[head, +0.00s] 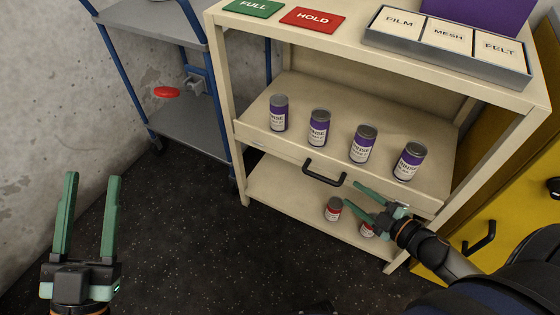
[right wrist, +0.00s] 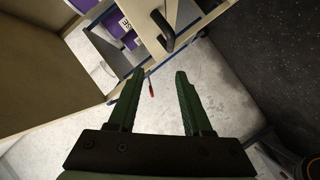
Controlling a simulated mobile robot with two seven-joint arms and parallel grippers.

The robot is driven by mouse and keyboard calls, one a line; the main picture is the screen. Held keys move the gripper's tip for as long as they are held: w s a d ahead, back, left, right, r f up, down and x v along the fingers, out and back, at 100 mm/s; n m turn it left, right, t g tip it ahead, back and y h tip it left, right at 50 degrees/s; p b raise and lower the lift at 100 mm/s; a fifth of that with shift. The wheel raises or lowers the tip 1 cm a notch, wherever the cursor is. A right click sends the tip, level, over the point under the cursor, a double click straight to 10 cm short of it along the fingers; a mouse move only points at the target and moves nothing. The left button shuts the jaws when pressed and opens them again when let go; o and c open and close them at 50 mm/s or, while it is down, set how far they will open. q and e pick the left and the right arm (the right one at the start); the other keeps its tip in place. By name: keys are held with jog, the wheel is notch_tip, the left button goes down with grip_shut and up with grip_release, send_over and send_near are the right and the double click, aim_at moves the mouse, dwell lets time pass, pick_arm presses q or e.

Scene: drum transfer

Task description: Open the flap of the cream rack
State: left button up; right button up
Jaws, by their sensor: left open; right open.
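The cream rack (head: 232,90) stands in the middle and right of the head view. Its flap (head: 275,148) looks like a low cream board along the front edge of the middle shelf and appears upright. A black bar handle (head: 324,174) is on it and also shows in the right wrist view (right wrist: 168,42). My right gripper (head: 357,195) is open and empty, just right of and below the handle in the head view. In the right wrist view the handle is beyond the fingertips (right wrist: 158,73), apart from them. My left gripper (head: 92,178) is open and empty, far left.
Several purple drums (head: 319,128) stand on the middle shelf; two red ones (head: 333,209) are on the lower shelf. The top holds a green FULL card (head: 255,8), a red HOLD card (head: 312,19) and a tray (head: 450,62). A blue-framed cart (head: 195,135) stands left, a yellow cabinet (head: 510,200) right.

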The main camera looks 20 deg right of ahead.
aim_at(327, 182)
pick_arm(q)
jog(key=s+f+m+h+b, duration=0.1)
jog(key=b, duration=0.1)
jog(key=s+f+m+h+b, duration=0.1)
jog(key=h+b, duration=0.1)
jog(key=b, duration=0.1)
jog(key=s+d+m+h+b, duration=0.1)
jog(key=s+b, duration=0.1)
jog(key=shift+f+h, duration=0.3)
jog(key=shift+f, duration=0.1)
pick_arm(e)
jog(key=w+a+f+n, duration=0.1)
jog(key=w+f, duration=0.1)
jog(key=w, duration=0.2)
jog(key=w+a+f+n+y, duration=0.1)
jog(key=w+f, duration=0.1)
jog(key=w, duration=0.2)
jog(key=w+a+f+n, duration=0.1)
jog(key=w, duration=0.3)
jog(key=shift+a+f+y, duration=0.2)
jog(key=shift+f+y, duration=0.1)
jog(key=shift+f, duration=0.1)
jog(key=shift+c, duration=0.2)
grip_shut()
